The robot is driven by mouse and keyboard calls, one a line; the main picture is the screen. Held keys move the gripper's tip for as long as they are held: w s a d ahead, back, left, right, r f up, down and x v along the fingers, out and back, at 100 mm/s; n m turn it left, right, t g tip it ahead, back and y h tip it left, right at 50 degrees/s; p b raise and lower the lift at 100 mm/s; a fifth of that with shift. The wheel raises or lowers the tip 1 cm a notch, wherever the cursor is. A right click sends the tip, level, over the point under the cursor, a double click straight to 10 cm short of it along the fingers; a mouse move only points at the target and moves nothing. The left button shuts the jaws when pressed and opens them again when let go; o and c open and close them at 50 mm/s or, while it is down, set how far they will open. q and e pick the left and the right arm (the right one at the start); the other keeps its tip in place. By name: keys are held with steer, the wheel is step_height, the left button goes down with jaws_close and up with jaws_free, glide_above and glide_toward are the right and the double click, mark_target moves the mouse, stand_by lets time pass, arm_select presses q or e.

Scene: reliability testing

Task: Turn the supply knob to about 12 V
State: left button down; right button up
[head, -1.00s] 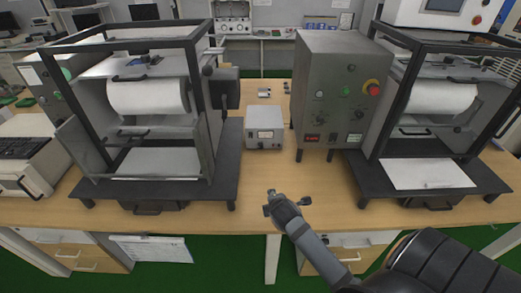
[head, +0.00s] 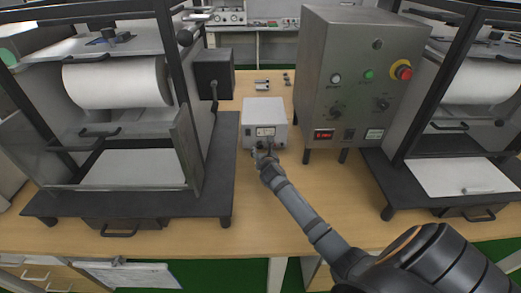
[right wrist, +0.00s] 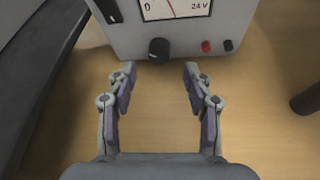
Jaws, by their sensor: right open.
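The power supply (head: 258,107) is a small light-grey box on the wooden bench between two larger machines. It also shows at the top of the right wrist view (right wrist: 130,35). Its meter (right wrist: 185,8) is marked 0 and 24 V; its red needle leans slightly left of upright, and the meter's top is cut off. The black supply knob (right wrist: 159,49) is on the front below the meter. My right gripper (head: 262,152) is in front of the supply. In the right wrist view my right gripper (right wrist: 158,72) is open and empty, fingers either side of the knob's line, short of it.
A grey control cabinet (head: 352,65) with an emergency stop button (head: 403,71) stands close right of the supply. A framed test machine (head: 185,160) stands on the left, another (head: 455,150) on the right. Bare bench (head: 190,255) lies in front.

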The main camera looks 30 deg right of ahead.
mark_target(260, 147)
steer(key=x, duration=0.4)
steer(key=shift+b, duration=0.35)
steer(key=shift+w, duration=0.25)
steer(key=shift+w+d+f, duration=0.1)
steer(key=shift+w+f, duration=0.05)
steer(key=shift+c, duration=0.6)
jaws_close()
arm_select(q)
steer(key=w, duration=0.3)
steer(key=shift+d+f+t, duration=0.3)
steer(key=shift+d+f, duration=0.1)
